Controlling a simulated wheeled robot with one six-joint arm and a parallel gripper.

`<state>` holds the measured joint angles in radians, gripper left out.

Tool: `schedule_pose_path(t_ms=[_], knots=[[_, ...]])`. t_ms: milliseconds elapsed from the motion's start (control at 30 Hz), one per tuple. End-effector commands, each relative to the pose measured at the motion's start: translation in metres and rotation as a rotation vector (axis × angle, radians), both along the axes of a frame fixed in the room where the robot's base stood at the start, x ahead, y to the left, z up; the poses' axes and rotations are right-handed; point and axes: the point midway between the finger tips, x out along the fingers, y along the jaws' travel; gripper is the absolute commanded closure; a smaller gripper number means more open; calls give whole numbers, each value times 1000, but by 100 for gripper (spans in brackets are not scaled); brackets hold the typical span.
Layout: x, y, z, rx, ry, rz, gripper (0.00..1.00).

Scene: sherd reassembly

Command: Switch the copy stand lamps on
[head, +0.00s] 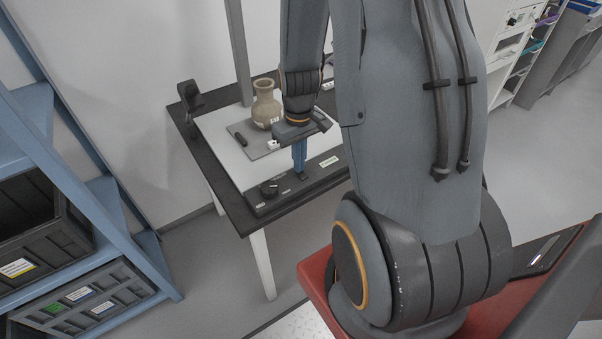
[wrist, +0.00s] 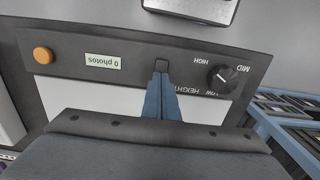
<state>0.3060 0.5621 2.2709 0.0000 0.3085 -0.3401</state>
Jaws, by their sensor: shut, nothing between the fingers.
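The copy stand has a black control panel (head: 300,188) along the front of its white board (head: 222,160). A small dark switch (wrist: 161,66) sits on the panel between a display reading "0 photos" (wrist: 103,61) and a round height knob (wrist: 222,77). My gripper (head: 301,175) points down at the panel with its blue fingers shut and empty. In the wrist view its fingertips (wrist: 161,78) are right at the switch and partly cover it; I cannot tell whether they touch. One lamp head (head: 189,95) at the left looks dark.
A tan vase (head: 266,108) stands on a grey mat (head: 262,150) on the stand, behind my gripper. An orange button (wrist: 42,54) is at the panel's far end. A blue shelf (head: 125,235) with dark crates (head: 85,300) stands at the left.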

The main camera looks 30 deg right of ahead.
Motion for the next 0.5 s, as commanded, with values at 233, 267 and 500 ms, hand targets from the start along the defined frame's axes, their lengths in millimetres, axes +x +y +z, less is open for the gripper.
schedule_pose_path(t_ms=[233, 267, 500], knots=[[0, 0, -4, 0, 1, 0, 100], [0, 0, -4, 0, 1, 0, 100], [0, 0, -1, 0, 0, 0, 100]])
